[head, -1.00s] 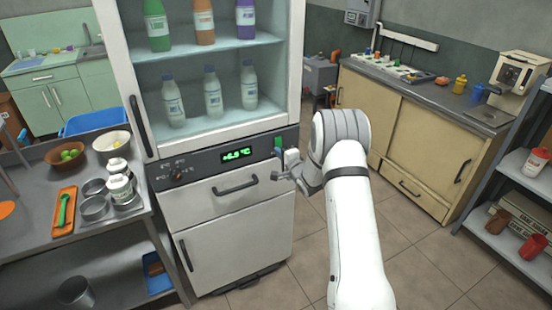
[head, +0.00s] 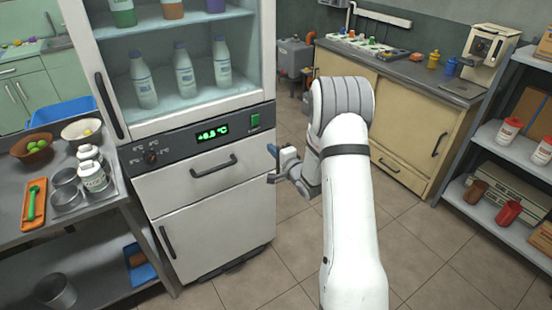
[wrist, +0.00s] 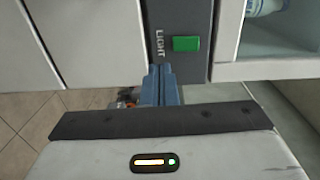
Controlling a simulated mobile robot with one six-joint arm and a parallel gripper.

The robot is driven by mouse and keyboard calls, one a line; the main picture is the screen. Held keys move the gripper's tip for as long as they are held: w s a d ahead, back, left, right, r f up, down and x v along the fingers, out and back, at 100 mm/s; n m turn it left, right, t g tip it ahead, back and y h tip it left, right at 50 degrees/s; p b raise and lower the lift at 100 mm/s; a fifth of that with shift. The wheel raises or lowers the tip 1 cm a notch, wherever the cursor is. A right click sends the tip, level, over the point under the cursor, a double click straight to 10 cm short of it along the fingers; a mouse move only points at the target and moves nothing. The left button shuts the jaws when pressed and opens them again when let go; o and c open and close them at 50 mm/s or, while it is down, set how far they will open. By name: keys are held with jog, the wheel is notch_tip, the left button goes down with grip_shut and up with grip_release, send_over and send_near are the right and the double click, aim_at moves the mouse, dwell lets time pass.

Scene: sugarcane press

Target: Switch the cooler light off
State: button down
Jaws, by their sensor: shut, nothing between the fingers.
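The cooler (head: 160,200) stands left of centre in the head view, its bottle compartment pale and bright. Its dark control panel (head: 180,145) carries a green-lit temperature display (head: 212,132) and a green light switch (head: 255,120) at the right end. In the wrist view the green switch (wrist: 186,43) sits beside the word LIGHT. My gripper (head: 272,163) is shut and empty, below and right of the switch in the head view. Its blue fingers (wrist: 160,84) show just below the LIGHT label in the wrist view, apart from the switch. Whether they touch the panel edge is unclear.
A drawer with a dark handle (head: 214,166) is below the panel. A metal table (head: 100,215) with bowls and jars stands at left. A counter (head: 400,75) is behind at right, and a shelf (head: 480,200) is at far right. Tiled floor is open around my arm.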

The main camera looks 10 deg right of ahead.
jog(key=v, duration=0.2)
jog(key=shift+s+d+f, duration=0.1)
jog(key=shift+s+f, duration=0.1)
jog(key=shift+s, duration=0.15)
jog(key=s+r+n+g+h, duration=0.6)
jog(key=s+r+n+g, duration=0.1)
jog(key=s+r, duration=0.35)
jog(key=s+a+r+n+g, duration=0.1)
jog(key=s+a+n+g, duration=0.1)
jog(key=s, duration=1.1)
jog(key=s+a+r+n+g, duration=0.2)
jog(key=s+n+g, duration=0.3)
jog(key=s, duration=0.9)
jog(key=shift+s+a+r+y, duration=0.2)
jog(key=shift+a+y, duration=0.1)
jog(key=shift+a, duration=0.15)
